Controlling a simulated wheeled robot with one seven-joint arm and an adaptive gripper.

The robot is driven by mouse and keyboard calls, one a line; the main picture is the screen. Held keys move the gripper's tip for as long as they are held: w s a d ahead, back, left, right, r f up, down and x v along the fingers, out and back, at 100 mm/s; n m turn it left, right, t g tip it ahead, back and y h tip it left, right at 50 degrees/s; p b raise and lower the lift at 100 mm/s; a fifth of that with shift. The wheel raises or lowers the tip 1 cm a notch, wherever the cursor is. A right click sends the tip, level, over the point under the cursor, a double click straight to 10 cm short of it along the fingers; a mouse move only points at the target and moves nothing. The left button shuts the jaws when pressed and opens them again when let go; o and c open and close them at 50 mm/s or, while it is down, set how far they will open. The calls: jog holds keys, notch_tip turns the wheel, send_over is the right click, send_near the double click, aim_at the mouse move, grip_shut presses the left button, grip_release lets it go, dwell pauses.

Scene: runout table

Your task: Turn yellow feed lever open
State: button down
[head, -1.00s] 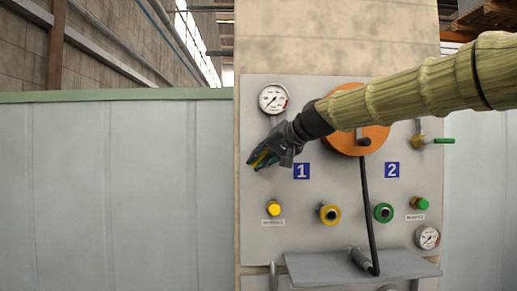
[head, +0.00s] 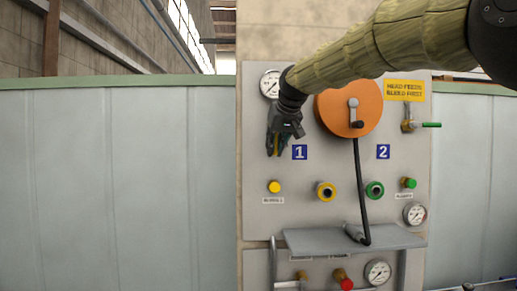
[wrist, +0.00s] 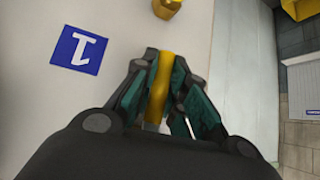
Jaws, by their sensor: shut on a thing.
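The yellow feed lever (wrist: 161,75) lies between the teal-padded fingers of my gripper (wrist: 160,85) in the wrist view, lengthwise along them. My gripper is shut on it. In the head view my gripper (head: 276,152) is at the panel's upper left, pointing down, left of the blue "1" plate (head: 300,152) and below the upper gauge (head: 270,83). Only a sliver of yellow shows between the fingers there. The lever's pivot and valve body are hidden by my gripper and wrist.
The grey panel (head: 335,190) carries an orange disc (head: 362,112) with a black hose, a green-handled valve (head: 430,125) at right, and yellow and green couplings. A grey shelf (head: 300,241) juts out below. Pale wall lies left of the panel.

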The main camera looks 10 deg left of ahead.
jog(key=shift+f, duration=0.6)
jog(key=c, duration=1.8)
grip_release()
jog(key=shift+c, duration=0.2)
jog(key=o, duration=0.3)
jog(key=shift+s+d+r, duration=0.1)
jog(key=shift+o, duration=0.5)
jog(key=shift+d+r, duration=0.1)
jog(key=shift+r, duration=0.1)
jog(key=shift+r, duration=0.15)
